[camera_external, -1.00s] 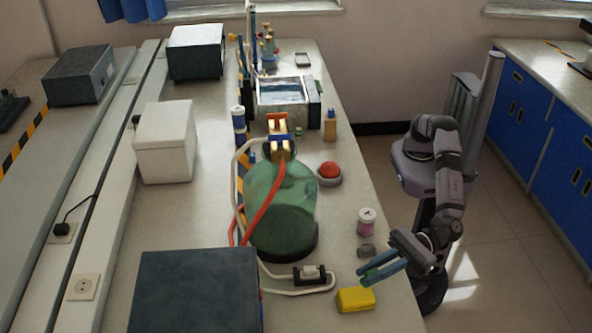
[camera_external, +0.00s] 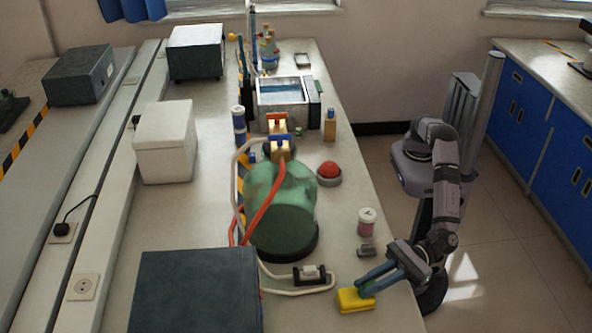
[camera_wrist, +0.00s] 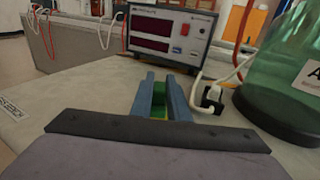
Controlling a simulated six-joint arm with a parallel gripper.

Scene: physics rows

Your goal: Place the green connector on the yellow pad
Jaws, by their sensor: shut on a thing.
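The yellow pad (camera_external: 349,300) lies near the right edge of the bench in the external view. My gripper (camera_external: 366,284) reaches in from the right, its blue fingertips at the right part of the pad. It is shut on the green connector (camera_external: 367,291), which is mostly hidden by the fingers. In the wrist view the green connector (camera_wrist: 159,98) shows between the two blue fingers of my gripper (camera_wrist: 163,92), with a little yellow below it. I cannot tell whether the connector touches the pad.
A dark instrument box (camera_external: 195,292) stands left of the pad. A green glass bottle (camera_external: 282,218) stands behind, with a white cable and small black holder (camera_external: 310,274) nearby. A pink-labelled jar (camera_external: 366,222) and small grey piece (camera_external: 365,250) are close to my arm.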

